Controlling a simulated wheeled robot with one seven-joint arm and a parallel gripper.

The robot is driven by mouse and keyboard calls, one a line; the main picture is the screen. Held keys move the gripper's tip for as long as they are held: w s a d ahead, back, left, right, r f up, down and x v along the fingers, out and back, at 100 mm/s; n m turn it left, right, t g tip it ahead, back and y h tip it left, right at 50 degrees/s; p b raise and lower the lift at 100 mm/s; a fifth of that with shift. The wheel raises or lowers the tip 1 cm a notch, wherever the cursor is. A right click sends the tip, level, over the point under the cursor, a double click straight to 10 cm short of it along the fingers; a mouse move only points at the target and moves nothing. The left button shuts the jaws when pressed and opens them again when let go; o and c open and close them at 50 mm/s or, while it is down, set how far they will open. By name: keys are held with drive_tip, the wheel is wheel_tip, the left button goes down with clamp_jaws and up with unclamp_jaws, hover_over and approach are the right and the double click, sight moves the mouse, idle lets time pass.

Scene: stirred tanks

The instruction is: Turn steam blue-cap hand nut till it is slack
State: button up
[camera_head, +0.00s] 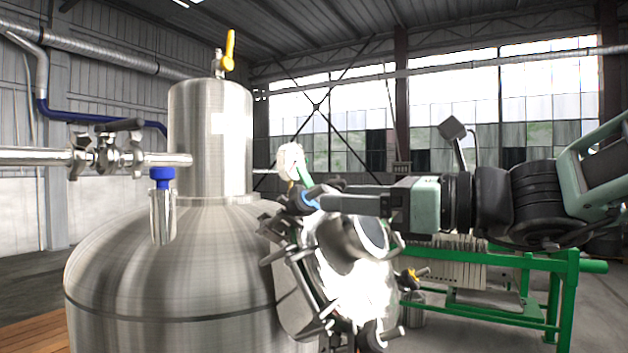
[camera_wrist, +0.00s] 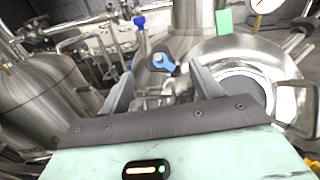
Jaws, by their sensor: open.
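The blue-cap hand nut (camera_head: 311,197) is at the upper left rim of the tilted steel manway lid (camera_head: 345,270), on the side of the big tank. In the wrist view the blue cap (camera_wrist: 162,63) shows ahead, between the two finger lines. My gripper (camera_head: 326,196) reaches in from the right, with its fingertips close to the nut. In the wrist view my gripper (camera_wrist: 159,78) is open, with one finger on each side of the cap. I cannot tell whether either finger touches it. The nut's thread is hidden.
Several dark clamps and nuts stick out around the lid rim. The steel tank (camera_head: 170,270) fills the left, with a pipe and a separate blue-topped fitting (camera_head: 162,178). A white round gauge (camera_head: 290,161) stands just behind the nut. A green frame (camera_head: 500,270) stands behind my arm.

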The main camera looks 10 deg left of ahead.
sight(314, 199)
drive_tip(key=p+x, duration=0.2)
drive_tip(key=x, duration=0.4)
drive_tip(key=c, duration=1)
